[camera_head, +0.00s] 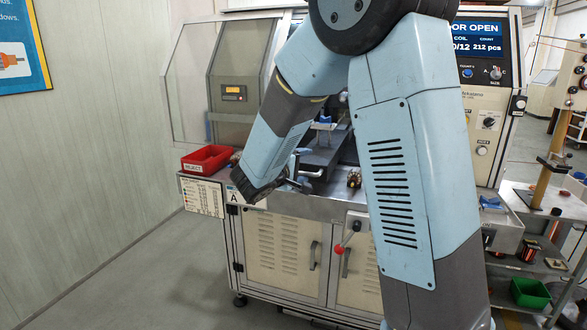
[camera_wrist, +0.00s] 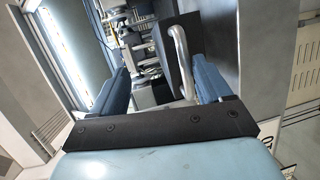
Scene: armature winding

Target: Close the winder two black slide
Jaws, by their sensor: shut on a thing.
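The black slide (camera_wrist: 176,45) shows in the wrist view as a dark plate with a bent silver handle (camera_wrist: 181,60) on its front. My gripper (camera_wrist: 162,70) has its blue fingers on both sides of this handle and is shut on it. The handle looks closer to the right finger. In the head view my gripper (camera_head: 297,170) is at the front of the winder's open work bay, partly hidden by my own arm. A dark sloped plate (camera_head: 324,157) lies behind it; I cannot tell how far the slide stands out.
A red bin (camera_head: 207,159) stands on the ledge at the left. A small copper-wound part (camera_head: 354,178) sits on the tray right of my gripper. A red-knobbed lever (camera_head: 340,249) sticks out below. The winder's screen (camera_head: 480,38) shows a door-open message.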

